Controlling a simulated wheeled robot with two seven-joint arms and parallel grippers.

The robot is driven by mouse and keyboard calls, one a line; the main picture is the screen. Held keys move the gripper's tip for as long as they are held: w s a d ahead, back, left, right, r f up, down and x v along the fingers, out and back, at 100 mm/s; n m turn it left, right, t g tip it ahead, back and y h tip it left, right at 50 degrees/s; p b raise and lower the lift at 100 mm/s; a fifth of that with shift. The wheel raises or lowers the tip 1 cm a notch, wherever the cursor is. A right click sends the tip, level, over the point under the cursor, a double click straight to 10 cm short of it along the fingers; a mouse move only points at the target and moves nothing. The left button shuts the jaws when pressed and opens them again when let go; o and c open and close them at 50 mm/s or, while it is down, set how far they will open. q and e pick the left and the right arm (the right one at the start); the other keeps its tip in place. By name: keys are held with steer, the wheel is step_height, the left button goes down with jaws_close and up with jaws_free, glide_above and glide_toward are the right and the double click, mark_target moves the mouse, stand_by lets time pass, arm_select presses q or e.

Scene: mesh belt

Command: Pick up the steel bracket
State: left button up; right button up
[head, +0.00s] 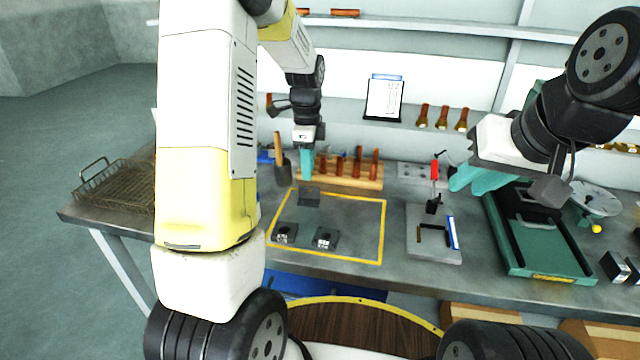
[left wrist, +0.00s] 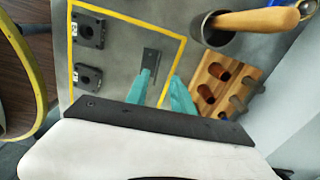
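The steel bracket (head: 309,196) is a small dark grey piece lying on the grey bench, inside the yellow outline near its back left. It also shows in the left wrist view (left wrist: 151,58), near the tip of one teal finger. My left gripper (head: 306,176) points down just above and behind the bracket. In the left wrist view its two fingers (left wrist: 163,84) stand apart with nothing between them, so it is open. Whether a finger touches the bracket I cannot tell. My right gripper (head: 470,184) hangs empty over the right part of the bench, its two teal fingers seen apart.
Two dark blocks with round holes (head: 305,236) sit at the front of the outline. A wooden rack of handled tools (head: 345,174) and a dark cup with a wooden-handled tool (head: 282,168) stand behind. A wire basket (head: 112,186) is left; a clamp fixture (head: 433,235) and green tray (head: 540,245) are right.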

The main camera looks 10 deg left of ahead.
mark_target(306, 188)
arm_select(q)
steer(key=f, duration=0.7)
steer(key=shift+s+a, duration=0.25)
jaws_close()
stand_by(1.1)
